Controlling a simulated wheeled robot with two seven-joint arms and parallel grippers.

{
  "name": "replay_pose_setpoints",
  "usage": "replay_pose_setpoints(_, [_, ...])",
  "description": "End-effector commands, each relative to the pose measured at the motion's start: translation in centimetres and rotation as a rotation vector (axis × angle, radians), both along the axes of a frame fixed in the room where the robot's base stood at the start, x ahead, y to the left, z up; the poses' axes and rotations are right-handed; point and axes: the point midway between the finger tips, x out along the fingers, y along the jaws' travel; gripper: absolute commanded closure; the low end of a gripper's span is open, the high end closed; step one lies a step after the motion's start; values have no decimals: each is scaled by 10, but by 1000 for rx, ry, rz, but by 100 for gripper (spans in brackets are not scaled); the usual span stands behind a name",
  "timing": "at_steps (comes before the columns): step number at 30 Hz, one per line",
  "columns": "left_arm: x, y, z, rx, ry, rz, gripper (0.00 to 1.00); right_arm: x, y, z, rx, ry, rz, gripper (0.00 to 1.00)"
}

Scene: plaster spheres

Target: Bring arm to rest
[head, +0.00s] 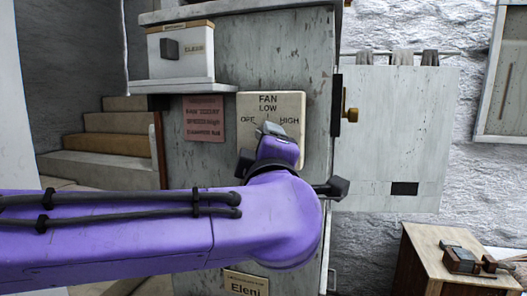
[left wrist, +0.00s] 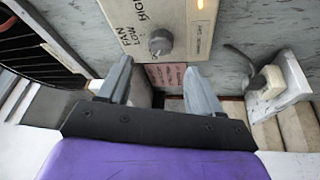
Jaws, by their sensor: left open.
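My left arm (head: 150,235) is purple and reaches in from the left in the head view. Its gripper (head: 270,130) is in front of the fan control plate (head: 290,102), marked OFF, LOW and HIGH, and hides its lower middle. In the left wrist view my left gripper (left wrist: 158,66) is open, its two grey fingers apart with nothing between them. The round grey knob (left wrist: 160,42) on the plate shows just beyond the fingertips, apart from them. An orange light (left wrist: 200,4) glows on the plate. My right gripper is not in view.
A white box (head: 181,55) stands on a shelf left of the plate, above a pink notice (head: 203,119). A grey panel with a brass handle (head: 351,115) is at right. A wooden crate (head: 415,260) stands lower right. Stairs (head: 110,140) rise at left.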

Motion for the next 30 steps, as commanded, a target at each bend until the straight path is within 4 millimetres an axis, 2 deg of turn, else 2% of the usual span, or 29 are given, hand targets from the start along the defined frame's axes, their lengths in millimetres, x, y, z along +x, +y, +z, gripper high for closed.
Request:
replay_pose_setpoints(1, [-9,0,-4,0,-3,0,35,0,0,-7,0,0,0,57])
replay_pose_setpoints(5, [-20,0,-4,1,-1,2,35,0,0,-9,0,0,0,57])
replay_pose_setpoints(15, [-22,-1,-3,-18,-1,-3,35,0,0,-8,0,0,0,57])
replay_pose_setpoints(17, [-24,-8,-2,-51,-23,-43,35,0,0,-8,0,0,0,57])
replay_pose_setpoints(20, [-1,-4,-64,29,-10,-79,35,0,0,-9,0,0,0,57])
replay_pose_setpoints(23, [26,13,-149,121,87,-84,35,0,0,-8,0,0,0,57])
replay_pose_setpoints(24, [33,21,-184,157,132,-86,35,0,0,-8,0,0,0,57])
replay_pose_setpoints(26, [40,36,-237,208,207,-90,35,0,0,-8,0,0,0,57])
replay_pose_setpoints(27, [41,46,-272,240,261,-91,35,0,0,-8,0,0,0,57])
replay_pose_setpoints(29, [38,63,-326,289,345,-97,35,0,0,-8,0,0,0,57])
replay_pose_setpoints(30, [33,76,-360,321,403,-100,35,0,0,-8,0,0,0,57])
